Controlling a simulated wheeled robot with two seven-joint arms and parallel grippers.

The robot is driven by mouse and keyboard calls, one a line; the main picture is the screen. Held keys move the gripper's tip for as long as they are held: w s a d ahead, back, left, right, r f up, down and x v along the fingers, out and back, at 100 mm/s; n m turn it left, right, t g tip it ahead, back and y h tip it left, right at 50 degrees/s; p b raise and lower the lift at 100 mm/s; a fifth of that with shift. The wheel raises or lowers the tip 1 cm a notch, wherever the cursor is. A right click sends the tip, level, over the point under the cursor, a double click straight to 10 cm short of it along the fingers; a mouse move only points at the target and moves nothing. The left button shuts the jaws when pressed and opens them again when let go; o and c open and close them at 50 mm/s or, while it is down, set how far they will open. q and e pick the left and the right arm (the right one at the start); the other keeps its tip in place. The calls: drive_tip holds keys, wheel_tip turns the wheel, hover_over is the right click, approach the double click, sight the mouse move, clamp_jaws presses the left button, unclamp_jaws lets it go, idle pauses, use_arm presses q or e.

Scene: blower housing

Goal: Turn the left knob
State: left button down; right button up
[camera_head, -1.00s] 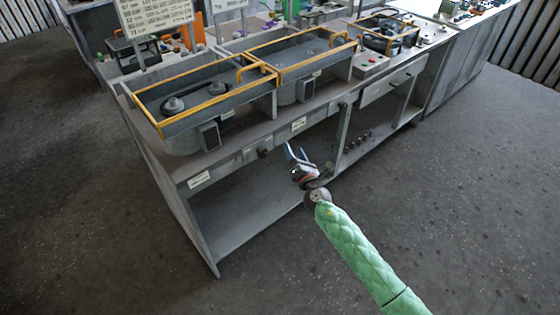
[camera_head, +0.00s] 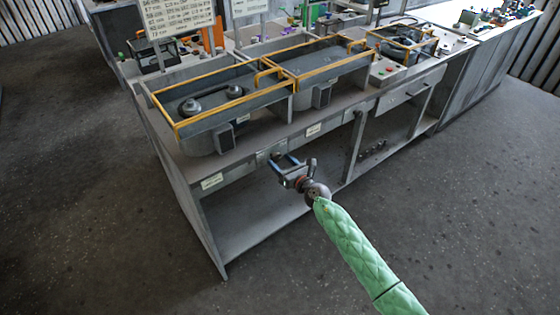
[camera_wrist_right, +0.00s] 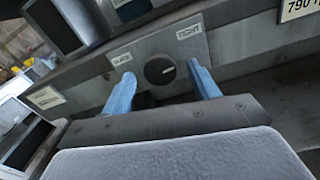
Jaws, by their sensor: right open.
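The left knob is a round dark dial with a pale mark. In the right wrist view the knob (camera_wrist_right: 160,70) sits on a grey plate between two small labels, the right one reading TIGHT. In the head view the knob (camera_head: 276,155) is small on the bench's front panel, just at the fingertips of my right gripper. My right gripper (camera_head: 282,163) is open. In the wrist view its blue fingers (camera_wrist_right: 163,85) stand apart, one on each side of the knob, and I cannot tell whether they touch the plate. My left gripper is out of view.
The grey bench (camera_head: 210,170) carries open troughs with yellow rails (camera_head: 215,110) above the panel. A red-and-green button box (camera_head: 384,70) stands farther right. Open shelf space lies under the panel. The floor (camera_head: 470,230) in front is clear.

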drive_tip(key=shift+w+a, duration=0.4)
drive_tip(key=shift+w, duration=0.15)
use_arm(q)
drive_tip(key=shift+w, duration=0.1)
use_arm(e)
drive_tip(key=c, duration=1)
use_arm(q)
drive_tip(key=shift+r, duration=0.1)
use_arm(e)
drive_tip(key=shift+o, duration=0.2)
drive_tip(key=shift+m, duration=0.4)
drive_tip(key=m+p, duration=0.3)
drive_tip(key=m, duration=0.3)
drive_tip(key=shift+d+m+p, duration=0.1)
drive_tip(key=shift+m+p, duration=0.2)
drive_tip(key=shift+p, duration=0.05)
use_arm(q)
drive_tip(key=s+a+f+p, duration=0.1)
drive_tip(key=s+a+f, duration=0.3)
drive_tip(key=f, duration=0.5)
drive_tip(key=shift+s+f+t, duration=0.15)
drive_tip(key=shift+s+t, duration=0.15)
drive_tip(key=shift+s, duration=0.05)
use_arm(e)
drive_tip(key=shift+f+m, duration=0.1)
drive_tip(key=shift+m, duration=2.1)
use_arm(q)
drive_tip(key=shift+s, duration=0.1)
